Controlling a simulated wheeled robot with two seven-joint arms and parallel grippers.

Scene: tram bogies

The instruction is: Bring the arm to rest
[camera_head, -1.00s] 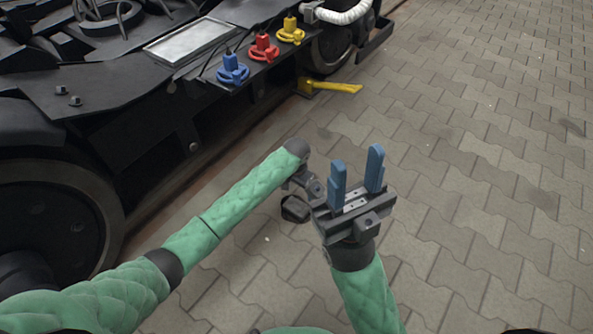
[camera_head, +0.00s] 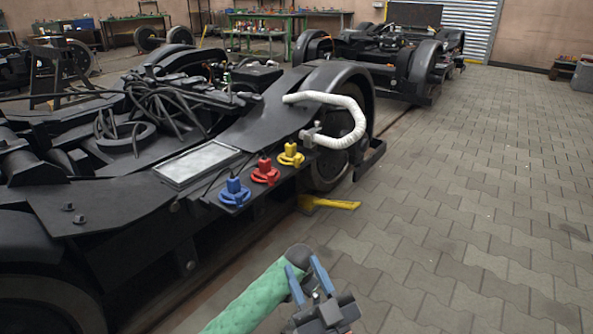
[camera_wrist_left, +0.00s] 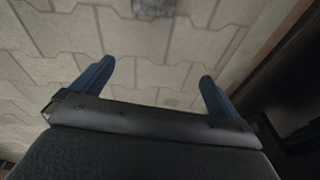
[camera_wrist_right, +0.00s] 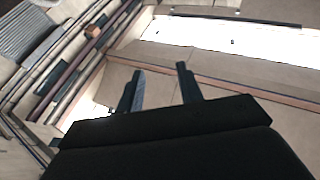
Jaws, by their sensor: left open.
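In the left wrist view the left gripper (camera_wrist_left: 155,84) is open and empty, above the paved floor.
The black bogie (camera_head: 120,215) stands close on the left. It carries blue (camera_head: 234,192), red (camera_head: 265,172) and yellow (camera_head: 291,155) plugs and a white hose (camera_head: 345,103). A yellow piece (camera_head: 330,204) sticks out low beside it. The paved floor (camera_head: 480,220) to the right is clear.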

